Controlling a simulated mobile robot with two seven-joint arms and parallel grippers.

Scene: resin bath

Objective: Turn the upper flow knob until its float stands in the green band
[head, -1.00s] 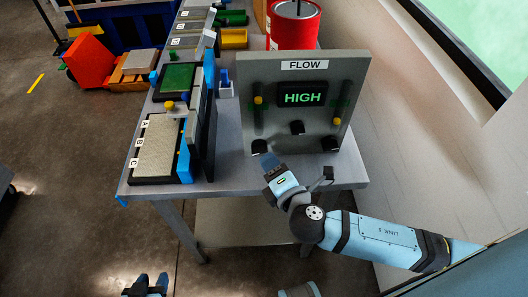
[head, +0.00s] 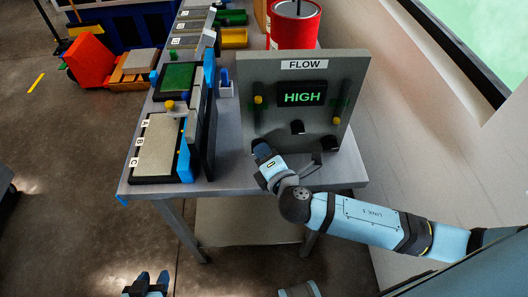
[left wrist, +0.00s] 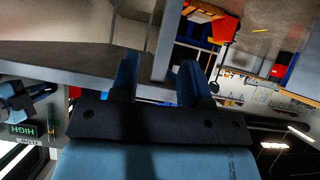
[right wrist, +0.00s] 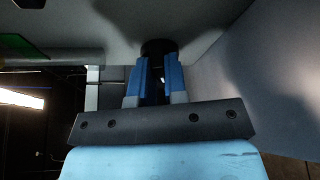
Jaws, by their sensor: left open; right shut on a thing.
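The grey FLOW panel (head: 275,72) stands at the table's near right end; its display (head: 303,94) reads HIGH. A yellow float (head: 258,100) is in the left tube, close to dark green marks. The right tube's float (head: 337,121) sits lower, below its green mark. Black knobs show at the middle (head: 298,128) and lower right (head: 330,143). My right gripper (head: 260,147) is shut on the lower-left knob, mostly hidden there; the right wrist view shows a dark knob (right wrist: 158,46) at its fingertips. My left gripper (head: 147,280) is open and empty, low and away from the table.
Left of the panel on the table (head: 226,172) are a grey plate marked A, B, C (head: 160,145), a green-screened unit (head: 178,78) and an upright dark panel. A red can (head: 292,30) stands behind the panel. A wall is close on the right.

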